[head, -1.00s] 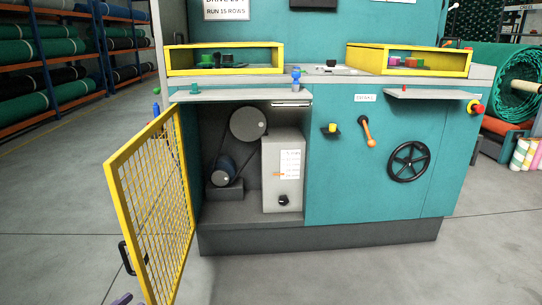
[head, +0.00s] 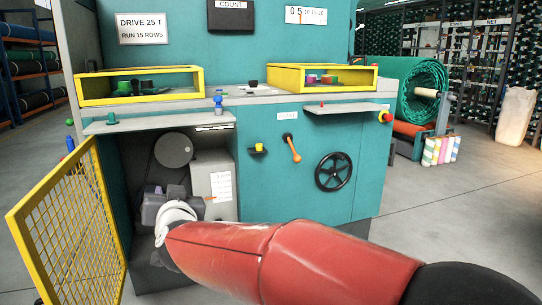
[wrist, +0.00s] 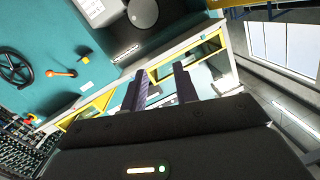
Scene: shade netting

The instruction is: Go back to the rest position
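My gripper shows in the wrist view (wrist: 160,84) with its two dark fingers apart and nothing between them. In the head view my red arm reaches in from the lower right, and its grey wrist end is in front of the open cabinet of the teal machine (head: 275,180). The fingers cannot be made out there. The arm hides part of the cabinet's lower inside, including the small pulley. I cannot tell whether the wrist touches anything.
The yellow mesh door (head: 70,225) stands open left of my wrist. An orange-handled lever (head: 292,148) and a black handwheel (head: 333,172) stick out of the machine front. Two yellow-framed trays (head: 90,90) sit on top. Floor (head: 470,215) at the right is clear.

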